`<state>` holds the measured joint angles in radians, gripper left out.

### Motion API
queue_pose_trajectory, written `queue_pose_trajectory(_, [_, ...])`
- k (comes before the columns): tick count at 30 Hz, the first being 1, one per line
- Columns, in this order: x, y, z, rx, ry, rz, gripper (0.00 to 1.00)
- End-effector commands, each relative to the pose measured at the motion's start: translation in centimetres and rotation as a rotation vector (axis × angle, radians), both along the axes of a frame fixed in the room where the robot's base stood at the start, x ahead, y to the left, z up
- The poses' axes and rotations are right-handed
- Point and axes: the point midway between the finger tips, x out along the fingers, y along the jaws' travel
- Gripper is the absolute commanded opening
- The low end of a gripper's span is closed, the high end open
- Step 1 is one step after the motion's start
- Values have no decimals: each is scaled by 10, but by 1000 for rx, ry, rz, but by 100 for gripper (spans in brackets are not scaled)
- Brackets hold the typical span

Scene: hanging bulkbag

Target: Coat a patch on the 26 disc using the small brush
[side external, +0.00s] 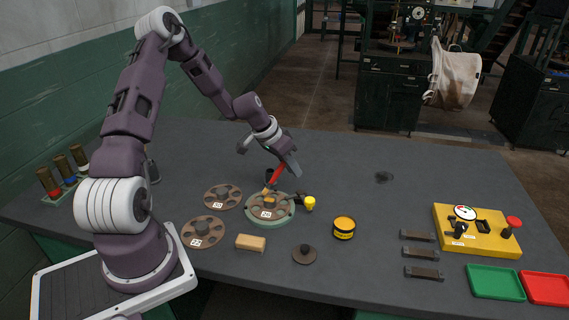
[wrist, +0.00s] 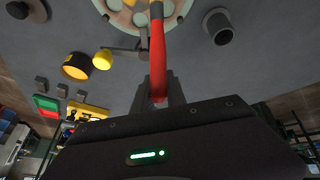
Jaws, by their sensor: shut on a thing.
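My gripper (side external: 287,166) is shut on the red handle of the small brush (side external: 276,177) and holds it tilted above a brown disc (side external: 259,214). This disc sits in a pale green round holder (side external: 289,217); its white label looks like 26 but is small. The brush tip points down at the disc's upper left part; I cannot tell whether it touches. A yellow-orange area shows near the disc's centre. In the wrist view the red handle (wrist: 157,55) runs up from between my fingers (wrist: 160,92), and the disc (wrist: 128,10) is cut off at the top edge.
Two other brown discs (side external: 222,196) (side external: 203,232) lie left of the holder. A yellow-headed fitting (side external: 310,203) stands at its right. A black-and-yellow jar (side external: 344,228), a tan block (side external: 251,243) and a dark knobbed disc (side external: 304,254) are nearby. A yellow panel (side external: 480,240) and trays stand right.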

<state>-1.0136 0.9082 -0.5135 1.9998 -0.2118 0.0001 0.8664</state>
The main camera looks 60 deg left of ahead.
Motion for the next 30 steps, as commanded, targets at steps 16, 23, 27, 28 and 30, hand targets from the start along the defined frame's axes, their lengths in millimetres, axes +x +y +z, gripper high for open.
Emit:
queue_pose_trajectory(16, [-2, 1, -14, -4, 0, 3, 0])
queue_pose_trajectory(23, [-17, 16, -20, -3, 2, 4, 0])
queue_pose_trajectory(27, [-22, 22, -16, 3, 2, -1, 0])
queue_pose_trajectory(28, [-21, 23, -11, 4, 1, 0, 0])
queue_pose_trajectory(30, [-22, 23, 6, 7, 1, 0, 0])
